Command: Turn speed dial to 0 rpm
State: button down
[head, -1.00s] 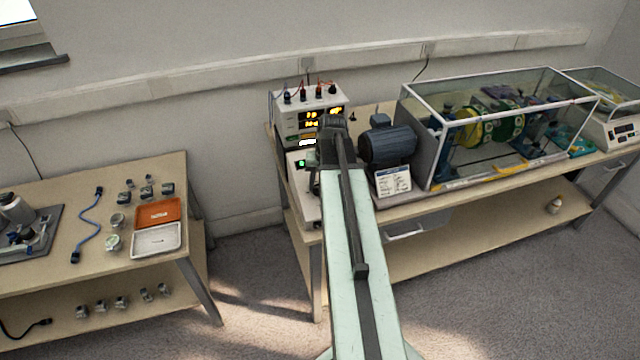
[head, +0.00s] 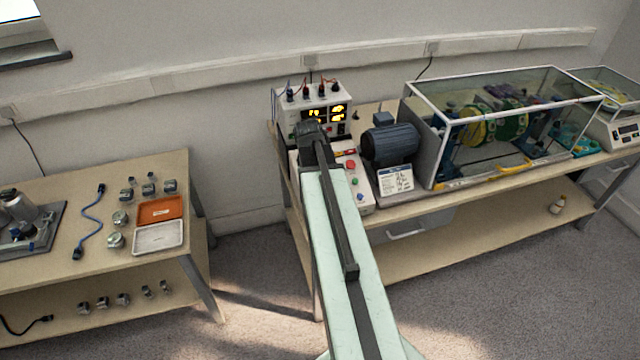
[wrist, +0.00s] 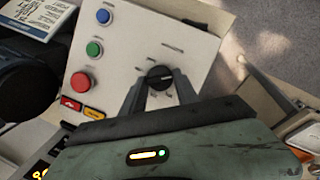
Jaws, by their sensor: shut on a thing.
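The black speed dial (wrist: 159,76) sits on the white control panel (wrist: 128,45), with printed marks around it. In the wrist view my gripper (wrist: 160,86) has its two dark fingers on either side of the dial, shut on it. The dial's exact setting is too small to read. In the head view the control panel (head: 367,207) stands at the left end of the long bench, and my arm hides the dial and the fingertips.
Red (wrist: 81,82), green (wrist: 94,48) and blue (wrist: 104,16) buttons line the panel. A dark motor (head: 390,146) and a glazed enclosure (head: 440,150) stand to the right. A power supply (head: 340,97) with lit yellow displays stands behind. Open floor lies between the benches.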

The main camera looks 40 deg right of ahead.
jog(key=shift+a+n+h, duration=0.1)
jog(key=shift+n+h, duration=0.2)
jog(key=shift+n, duration=0.7)
jog(key=c, duration=0.9)
grip_release()
jog(key=p+v, duration=0.7)
jog(key=shift+a+r, duration=0.2)
jog(key=shift+r, duration=0.15)
